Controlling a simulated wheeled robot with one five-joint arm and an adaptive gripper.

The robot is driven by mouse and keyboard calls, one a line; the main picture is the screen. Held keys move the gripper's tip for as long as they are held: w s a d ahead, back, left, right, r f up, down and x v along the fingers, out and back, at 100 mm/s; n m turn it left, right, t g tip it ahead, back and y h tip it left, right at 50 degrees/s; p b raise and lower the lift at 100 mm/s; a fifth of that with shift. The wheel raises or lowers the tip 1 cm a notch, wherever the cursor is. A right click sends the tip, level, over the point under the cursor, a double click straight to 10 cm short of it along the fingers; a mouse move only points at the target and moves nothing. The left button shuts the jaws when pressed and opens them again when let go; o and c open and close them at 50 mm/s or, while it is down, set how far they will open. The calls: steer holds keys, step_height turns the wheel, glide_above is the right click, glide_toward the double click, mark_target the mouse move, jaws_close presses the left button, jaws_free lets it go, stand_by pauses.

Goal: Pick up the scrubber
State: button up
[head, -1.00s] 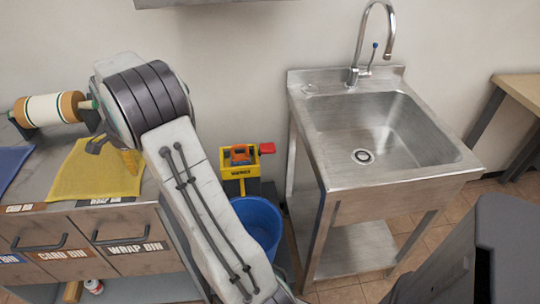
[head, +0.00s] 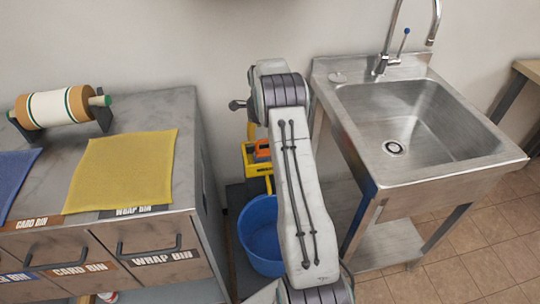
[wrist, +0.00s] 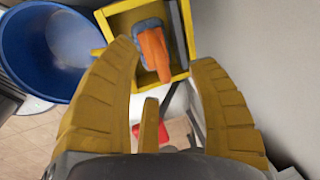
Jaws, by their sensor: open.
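The scrubber, with an orange handle and a grey-blue base, lies in a yellow box-shaped holder. In the head view the scrubber (head: 262,150) shows just left of my arm, and the holder (head: 256,168) is partly hidden by it. In the wrist view the scrubber (wrist: 154,52) is at the top middle inside the yellow holder (wrist: 118,20). My gripper (wrist: 168,55) is open and empty, its yellow fingers spread on either side of the scrubber in the picture, apart from it. In the head view my gripper is hidden behind my arm.
A blue bucket (head: 262,236) stands below the holder; it also shows in the wrist view (wrist: 52,50). A steel sink (head: 425,130) stands to the right. A counter (head: 183,110) with a yellow cloth (head: 122,168) is at left. A wall is close behind.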

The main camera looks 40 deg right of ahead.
mark_target(261, 142)
steer(key=shift+f, duration=1.1)
steer(key=shift+w+d+f, duration=0.1)
steer(key=shift+w+f, duration=0.05)
steer(key=shift+f, duration=0.8)
steer(key=shift+w+f, duration=0.1)
steer(key=shift+f, duration=0.8)
steer(key=shift+c, duration=0.6)
jaws_close()
